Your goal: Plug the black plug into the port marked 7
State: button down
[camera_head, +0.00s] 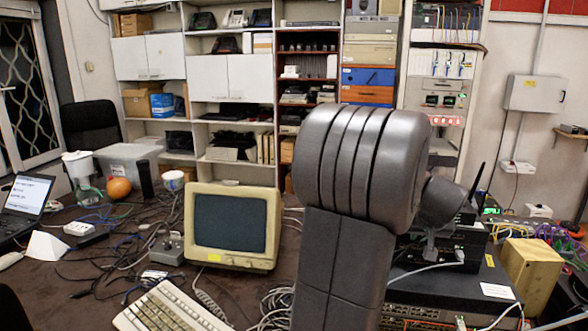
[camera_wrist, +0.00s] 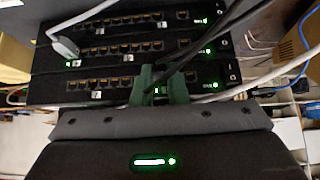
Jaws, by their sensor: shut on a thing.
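In the wrist view my gripper (camera_wrist: 163,82) has its green fingers shut on the black plug, which is mostly hidden between them. A dark cable (camera_wrist: 214,52) runs up and right from there. The fingertips overlap the lowest of several stacked black switches (camera_wrist: 60,90) in this picture; I cannot tell whether the plug touches a port. Rows of ports (camera_wrist: 125,47) show on each switch. Small white labels (camera_wrist: 97,51) are too small to read, so I cannot pick out 7. In the head view my arm hides the gripper and plug; part of the switch stack (camera_head: 465,243) shows.
A grey plug (camera_wrist: 66,46) with a pale cable sits at the switches' left end. Pale and blue cables (camera_wrist: 301,42) cross the right side. In the head view a monitor (camera_head: 232,226) and keyboard (camera_head: 165,312) stand left of my arm, and a wooden box (camera_head: 535,270) right.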

jog(key=shift+s, duration=0.1)
jog(key=shift+s+a+b, duration=0.3)
jog(key=shift+s+b, duration=0.15)
jog(key=shift+s, duration=0.6)
jog(key=shift+s+a+b, duration=0.25)
jog(key=shift+s+b, duration=0.15)
jog(key=shift+s, duration=0.65)
jog(key=c, duration=2)
grip_release()
grip_shut()
jog(key=s+d+b, duration=0.3)
jog(key=s+d, duration=0.1)
jog(key=d, duration=0.4)
jog(key=w+p, duration=0.1)
jog(key=w, duration=0.1)
jog(key=w+d+p, duration=0.1)
jog(key=w, duration=0.1)
jog(key=shift+w, duration=0.3)
